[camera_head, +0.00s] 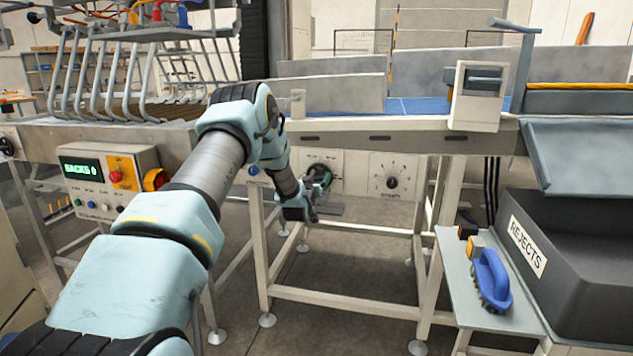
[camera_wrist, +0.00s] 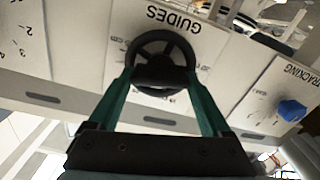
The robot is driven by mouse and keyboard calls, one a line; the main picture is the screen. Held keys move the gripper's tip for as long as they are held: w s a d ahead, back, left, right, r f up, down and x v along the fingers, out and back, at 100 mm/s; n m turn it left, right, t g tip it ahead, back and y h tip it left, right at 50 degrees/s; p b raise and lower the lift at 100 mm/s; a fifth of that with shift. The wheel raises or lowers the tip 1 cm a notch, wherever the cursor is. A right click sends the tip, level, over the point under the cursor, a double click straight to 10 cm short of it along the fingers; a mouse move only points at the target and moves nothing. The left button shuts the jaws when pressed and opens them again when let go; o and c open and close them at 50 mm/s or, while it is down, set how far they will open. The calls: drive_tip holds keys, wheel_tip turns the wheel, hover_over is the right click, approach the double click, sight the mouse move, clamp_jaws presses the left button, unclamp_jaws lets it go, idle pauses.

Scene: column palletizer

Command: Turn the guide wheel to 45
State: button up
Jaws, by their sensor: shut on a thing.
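The guide wheel (camera_wrist: 163,46) is a dark round handwheel on a white panel marked GUIDES (camera_wrist: 172,18), which appears upside down in the wrist view. My gripper (camera_wrist: 160,76) has its two green fingers on either side of the wheel, shut on it. The scale beside the wheel is partly hidden and too small to read. In the head view the wheel (camera_head: 319,174) sits under the conveyor edge, partly covered by my gripper (camera_head: 315,186).
A blue knob (camera_wrist: 291,110) sits on the TRACKING panel. A dial panel (camera_head: 392,182) is right of the wheel. A control box (camera_head: 108,178) reads SACKS 0. A REJECTS bin (camera_head: 590,250) and blue brush (camera_head: 490,279) stand at right. Frame legs (camera_head: 262,250) stand below.

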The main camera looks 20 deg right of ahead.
drive_tip(key=shift+d+f+m+b, duration=0.1)
drive_tip(key=shift+f+m+b, duration=0.1)
drive_tip(key=shift+m+b, duration=0.7)
drive_tip(key=shift+r+m+b, duration=0.2)
drive_tip(key=shift+m+b, duration=0.15)
drive_tip(key=shift+m, duration=0.05)
drive_tip(key=o, duration=1.2)
drive_tip(key=shift+c, duration=0.2)
drive_tip(key=shift+s, duration=0.15)
drive_tip(key=b+v, duration=0.1)
drive_tip(key=v, duration=0.9)
drive_tip(key=shift+s+a+b, duration=0.2)
drive_tip(key=shift+s+b, duration=0.1)
